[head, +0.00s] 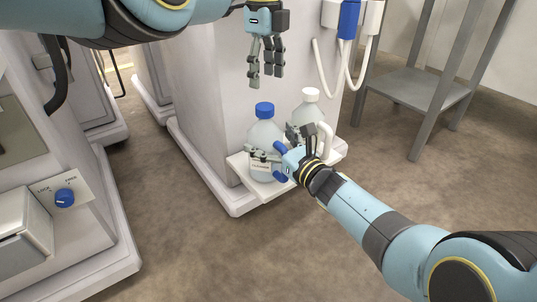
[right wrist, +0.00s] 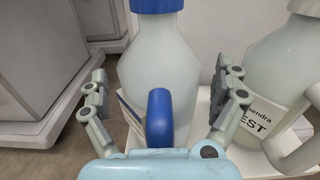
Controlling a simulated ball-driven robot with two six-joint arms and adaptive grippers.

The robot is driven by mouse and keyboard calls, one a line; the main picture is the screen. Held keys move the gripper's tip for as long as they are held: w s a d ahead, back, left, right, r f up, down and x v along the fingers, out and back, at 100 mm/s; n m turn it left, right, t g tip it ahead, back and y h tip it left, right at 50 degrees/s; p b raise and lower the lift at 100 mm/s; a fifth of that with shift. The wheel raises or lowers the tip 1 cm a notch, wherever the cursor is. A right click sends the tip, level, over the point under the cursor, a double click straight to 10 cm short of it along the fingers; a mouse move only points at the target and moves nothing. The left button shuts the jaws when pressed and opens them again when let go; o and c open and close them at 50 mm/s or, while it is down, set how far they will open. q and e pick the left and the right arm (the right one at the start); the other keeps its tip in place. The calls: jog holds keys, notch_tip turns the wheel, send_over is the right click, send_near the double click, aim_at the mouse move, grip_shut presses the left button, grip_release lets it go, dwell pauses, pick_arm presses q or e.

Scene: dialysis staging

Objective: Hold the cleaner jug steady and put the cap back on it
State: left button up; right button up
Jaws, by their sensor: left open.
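A translucent jug (head: 265,135) with a blue cap (head: 264,109) and blue handle stands upright on a low white shelf. The cap sits on its neck; I cannot tell how tightly. My left gripper (head: 266,80) is open and empty, fingers pointing down above this cap. My right gripper (head: 275,150) is open, its fingers on either side of the blue-capped jug. The right wrist view shows the jug (right wrist: 155,75) and blue handle (right wrist: 159,118) between its fingers, with apparent gaps at both sides. I cannot read which jug is the cleaner.
A second jug (head: 302,112) with a white cap (head: 311,94) and white handle stands close at the right. The shelf (head: 245,170) juts from a white machine (head: 210,90). White hoses (head: 322,65) hang behind. A grey metal rack (head: 415,90) stands at the right. The front floor is clear.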

jog(key=c, duration=1.8)
pick_arm(q)
jog(key=shift+n, duration=0.3)
pick_arm(e)
grip_shut()
pick_arm(q)
jog(key=n, duration=0.2)
jog(key=shift+n, duration=0.4)
jog(key=n, duration=1.5)
jog(key=shift+n, duration=0.3)
jog(key=n, duration=1)
jog(key=shift+n, duration=1.6)
jog(key=n, duration=1.7)
